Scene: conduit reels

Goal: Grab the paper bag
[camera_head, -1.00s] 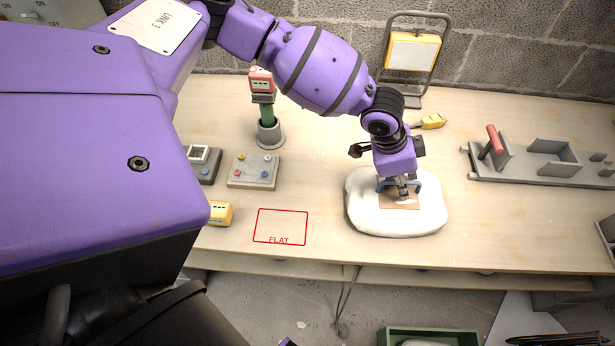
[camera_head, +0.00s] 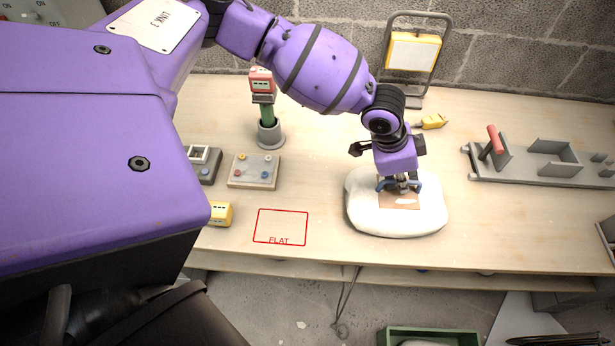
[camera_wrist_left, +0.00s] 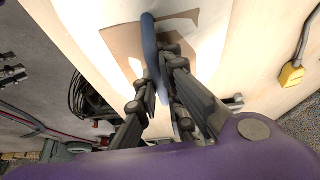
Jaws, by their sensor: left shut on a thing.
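The paper bag (camera_head: 363,208) appears as a plump white sack lying on the workbench, with a tan patch (camera_head: 398,201) on top and a blue strap or handle (camera_head: 384,184) over it. My left gripper (camera_head: 402,186) points down at the top of the bag, its fingers shut on the blue handle. In the left wrist view the blue handle (camera_wrist_left: 150,45) runs up to the fingers (camera_wrist_left: 163,88), with the tan patch (camera_wrist_left: 122,42) beyond. The gripped spot is partly hidden by the fingers. My right gripper is not in view.
The workbench (camera_head: 325,185) has a red FLAT outline (camera_head: 281,227) left of the bag. Button boxes (camera_head: 253,171) and a post in a grey holder (camera_head: 269,133) stand left. A grey fixture (camera_head: 545,170) is right, a work lamp (camera_head: 412,52) behind. A green crate (camera_head: 425,331) is below the front edge.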

